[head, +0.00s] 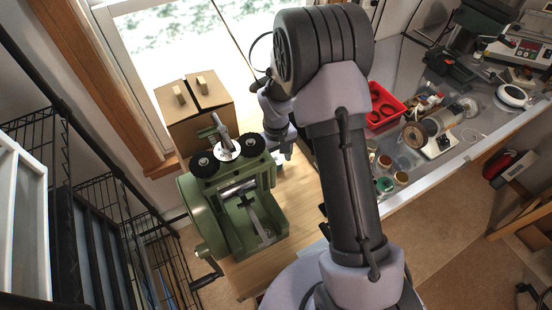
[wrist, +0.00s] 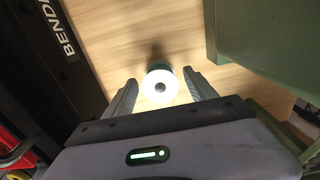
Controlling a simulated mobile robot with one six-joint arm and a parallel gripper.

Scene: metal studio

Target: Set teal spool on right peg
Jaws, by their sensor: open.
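The teal spool (wrist: 161,87) stands on the wooden table in the wrist view, seen from above. Its pale round top has a dark centre hole, and a little teal shows at its edge. My gripper (wrist: 160,80) is open, with one finger on each side of the spool; I cannot tell whether either touches it. In the head view my gripper (head: 282,150) points down at the table beside the green machine, and I cannot make out the spool clearly there. I cannot pick out the right peg in either view; my arm covers part of the table.
A green hand-cranked machine (head: 236,212) stands left of my gripper and also shows at the wrist view's right (wrist: 262,40). A cardboard box (head: 196,112) is behind it. A dark bar (wrist: 50,50) lies left in the wrist view. A red tray (head: 386,108) and jars crowd the grey bench.

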